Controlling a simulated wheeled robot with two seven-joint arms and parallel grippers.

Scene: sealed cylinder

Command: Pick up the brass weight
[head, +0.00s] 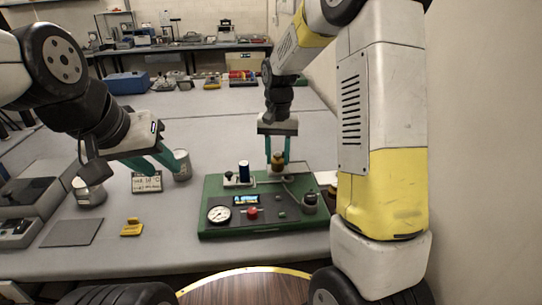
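The brass weight (277,158) sits near the back edge of the green apparatus (222,190), right of the middle. My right gripper (277,161) points straight down from above, with a teal finger on each side of the weight. At this size I cannot tell whether the fingers touch the weight or stand just apart from it. My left gripper (161,169) is open and empty, with its teal fingers spread above the table at the left, close to a grey metal can (182,166).
The apparatus carries a round gauge (219,214), a red knob (252,212), a small screen and a dark cylinder (244,171). The table behind is mostly clear.

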